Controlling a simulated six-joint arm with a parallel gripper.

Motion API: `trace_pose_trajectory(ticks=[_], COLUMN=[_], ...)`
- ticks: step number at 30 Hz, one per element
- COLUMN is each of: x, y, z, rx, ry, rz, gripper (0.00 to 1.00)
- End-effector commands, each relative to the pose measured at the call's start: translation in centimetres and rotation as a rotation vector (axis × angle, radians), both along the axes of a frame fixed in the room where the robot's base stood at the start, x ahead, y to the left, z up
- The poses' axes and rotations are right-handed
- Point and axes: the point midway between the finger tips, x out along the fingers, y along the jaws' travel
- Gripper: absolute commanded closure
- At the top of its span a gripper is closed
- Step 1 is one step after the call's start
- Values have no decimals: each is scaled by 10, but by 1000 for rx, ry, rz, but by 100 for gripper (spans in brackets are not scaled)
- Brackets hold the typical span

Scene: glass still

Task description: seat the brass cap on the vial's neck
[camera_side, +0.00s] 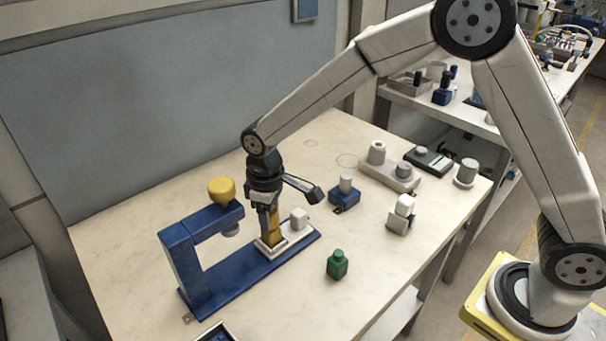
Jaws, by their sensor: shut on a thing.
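My gripper (267,214) points straight down over the blue base of a press-like stand (181,262). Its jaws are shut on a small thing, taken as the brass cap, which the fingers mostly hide. A brass-yellow upright piece (274,228) shows at and below the fingers, above a white square holder (286,247) on the blue base. I cannot tell whether this piece is the vial, the cap or both. The vial's neck cannot be made out, nor whether the cap touches it.
The stand's arm with a yellow knob (222,189) rises close left of my gripper. A white block (299,217) stands close right. The table's front middle is clear.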

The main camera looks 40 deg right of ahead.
Motion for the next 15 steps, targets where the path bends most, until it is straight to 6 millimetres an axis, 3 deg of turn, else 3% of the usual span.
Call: trace_pose_trajectory(ticks=[15], x=[0], y=[0], z=[-5], rx=[0], ry=[0], rz=[0], gripper=[100])
